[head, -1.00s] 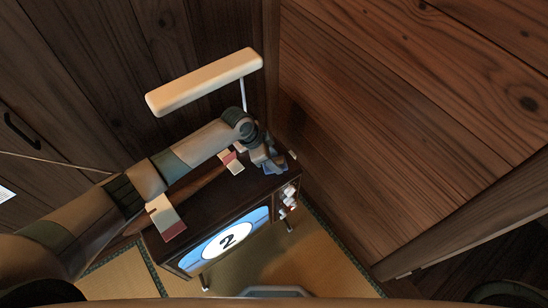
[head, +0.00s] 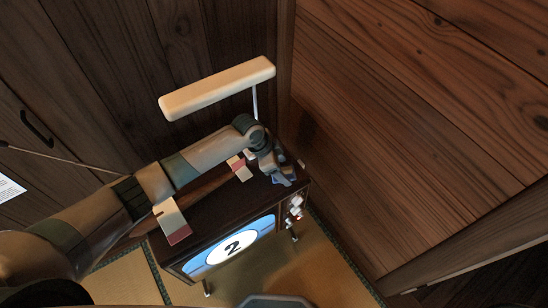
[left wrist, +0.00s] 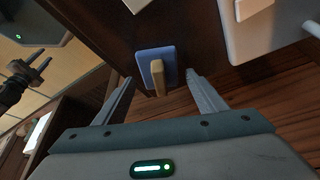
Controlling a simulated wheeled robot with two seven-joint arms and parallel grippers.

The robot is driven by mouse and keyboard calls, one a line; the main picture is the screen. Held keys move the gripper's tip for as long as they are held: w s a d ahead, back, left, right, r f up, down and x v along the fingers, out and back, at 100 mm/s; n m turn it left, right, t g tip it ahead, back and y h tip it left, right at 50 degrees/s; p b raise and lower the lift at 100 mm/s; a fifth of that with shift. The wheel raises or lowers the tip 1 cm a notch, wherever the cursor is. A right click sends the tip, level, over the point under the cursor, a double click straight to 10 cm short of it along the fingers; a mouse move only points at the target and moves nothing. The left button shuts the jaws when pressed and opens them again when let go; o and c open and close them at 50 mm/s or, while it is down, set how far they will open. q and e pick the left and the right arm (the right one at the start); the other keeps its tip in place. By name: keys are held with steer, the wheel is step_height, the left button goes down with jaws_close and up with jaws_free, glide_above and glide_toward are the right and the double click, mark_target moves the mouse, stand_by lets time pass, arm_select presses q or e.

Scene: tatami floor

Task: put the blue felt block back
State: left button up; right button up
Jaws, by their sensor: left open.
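The blue felt block (left wrist: 143,65) is a flat blue rectangle with a pale wooden grip (left wrist: 158,77) on it. It shows in the left wrist view against a dark brown surface, between and just beyond my left fingertips. My left gripper (left wrist: 159,79) is open, with a finger on each side of the grip and a gap on both sides. In the head view my left gripper (head: 284,179) is over the right end of the dark cabinet's top (head: 214,203), and it partly covers what lies there.
The cabinet has a screen showing "2" (head: 233,246) and pale knobs (head: 296,207). Cream and red pieces (head: 172,222) lie on its top. A cream lamp (head: 217,87) on a thin post rises behind. Wooden walls stand close behind and right; tatami (head: 325,262) is open in front.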

arm_select(q)
steer(key=b+v, duration=0.2)
steer(key=v, duration=0.9)
steer(key=shift+a+r+b, duration=0.2)
steer(key=shift+r+b, duration=0.1)
steer(key=shift+b, duration=0.1)
steer(key=shift+s, duration=0.1)
